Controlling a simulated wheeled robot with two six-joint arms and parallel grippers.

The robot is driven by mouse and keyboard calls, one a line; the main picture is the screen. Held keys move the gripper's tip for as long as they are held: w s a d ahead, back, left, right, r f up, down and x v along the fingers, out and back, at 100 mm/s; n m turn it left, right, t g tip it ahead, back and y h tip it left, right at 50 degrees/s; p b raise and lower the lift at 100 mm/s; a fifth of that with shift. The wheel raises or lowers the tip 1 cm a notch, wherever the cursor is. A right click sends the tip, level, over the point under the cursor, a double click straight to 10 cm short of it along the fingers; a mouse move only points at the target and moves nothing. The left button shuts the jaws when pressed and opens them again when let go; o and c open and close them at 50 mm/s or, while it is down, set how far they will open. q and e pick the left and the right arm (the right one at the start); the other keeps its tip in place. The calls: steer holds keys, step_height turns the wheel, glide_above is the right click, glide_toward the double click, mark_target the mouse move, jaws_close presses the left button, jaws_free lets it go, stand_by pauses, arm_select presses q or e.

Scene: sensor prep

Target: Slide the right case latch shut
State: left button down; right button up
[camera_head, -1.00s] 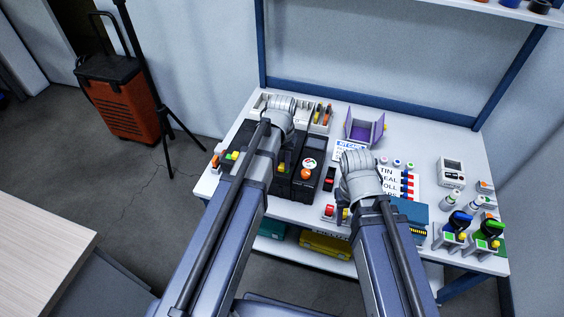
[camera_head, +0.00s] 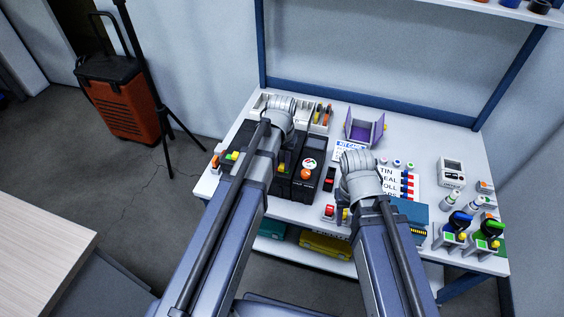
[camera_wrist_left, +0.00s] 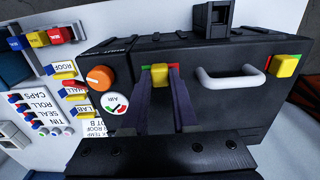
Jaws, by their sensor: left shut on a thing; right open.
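A black case (camera_wrist_left: 225,110) fills the left wrist view, with a white handle (camera_wrist_left: 232,80) between two yellow latch knobs. The knob by the orange dial is the right latch (camera_wrist_left: 159,76); a green patch shows on one side of it and a red patch on the other. My left gripper (camera_wrist_left: 161,88) is shut on this knob, one dark finger on each side. The other latch knob (camera_wrist_left: 286,66) is untouched. In the head view the case (camera_head: 291,178) is partly hidden by my left arm. My right gripper (camera_head: 343,214) is open, low over the table front, its fingers barely visible.
An orange dial (camera_wrist_left: 99,78) and an air gauge (camera_wrist_left: 116,103) sit beside the held latch. Labelled blocks and a white board (camera_head: 400,186) lie right of the case. A purple open box (camera_head: 364,131) stands behind. Green and blue knobs crowd the right end.

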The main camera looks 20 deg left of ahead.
arm_select(q)
steer(key=shift+a, duration=0.85)
steer(key=c, duration=0.7)
jaws_free()
